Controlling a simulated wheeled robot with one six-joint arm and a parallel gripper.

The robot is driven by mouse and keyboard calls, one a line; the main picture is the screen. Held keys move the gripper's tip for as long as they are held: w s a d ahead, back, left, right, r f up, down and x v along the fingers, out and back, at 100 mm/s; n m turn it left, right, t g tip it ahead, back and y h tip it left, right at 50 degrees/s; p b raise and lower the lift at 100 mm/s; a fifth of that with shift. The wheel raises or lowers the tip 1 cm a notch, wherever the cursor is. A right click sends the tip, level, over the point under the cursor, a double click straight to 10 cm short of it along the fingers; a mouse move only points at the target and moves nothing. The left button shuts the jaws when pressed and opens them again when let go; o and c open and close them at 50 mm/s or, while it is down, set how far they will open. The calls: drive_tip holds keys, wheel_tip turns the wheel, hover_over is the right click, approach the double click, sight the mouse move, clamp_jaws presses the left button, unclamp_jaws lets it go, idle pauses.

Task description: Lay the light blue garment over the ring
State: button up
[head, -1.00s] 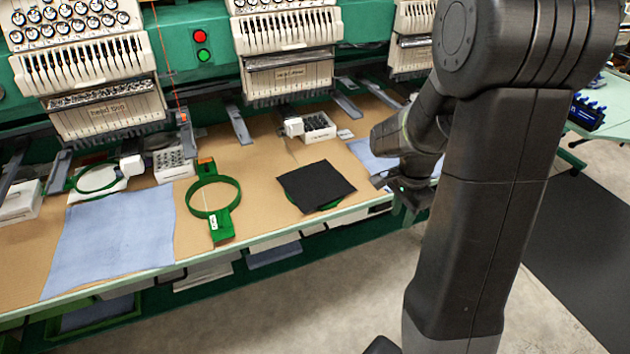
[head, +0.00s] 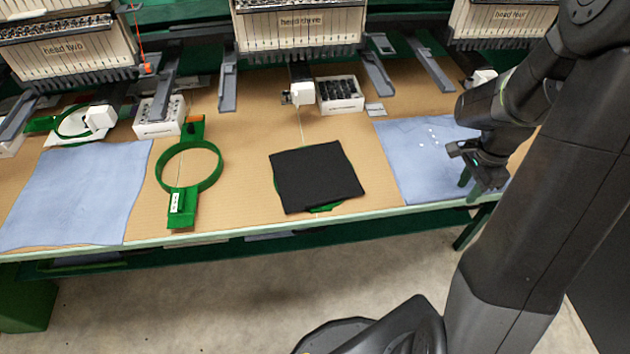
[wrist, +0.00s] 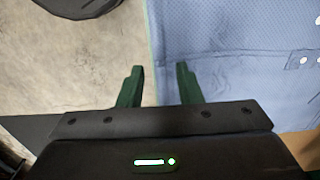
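The empty green ring (head: 216,164) lies flat on the brown table, with a green bracket and a white label at its front. One light blue garment (head: 75,195), plain, lies flat left of the ring. Another light blue garment (head: 405,150), with white buttons, lies flat at the right, partly hidden by my arm. My gripper (head: 470,178) is over this right garment's front part. In the wrist view, my gripper (wrist: 158,85) has its green fingers apart with nothing between them. The garment (wrist: 225,70) shows beyond and beside the right finger, its edge running near the gap.
A black cloth (head: 316,177) covers a second green hoop between ring and right garment. White boxes (head: 339,94) and machine heads (head: 297,38) stand along the back. The table's front edge (head: 350,222) drops to open floor.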

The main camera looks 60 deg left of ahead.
clamp_jaws()
drive_tip(key=shift+r+p, duration=2.05)
drive_tip(key=shift+r, duration=0.55)
drive_tip(key=shift+f, duration=0.15)
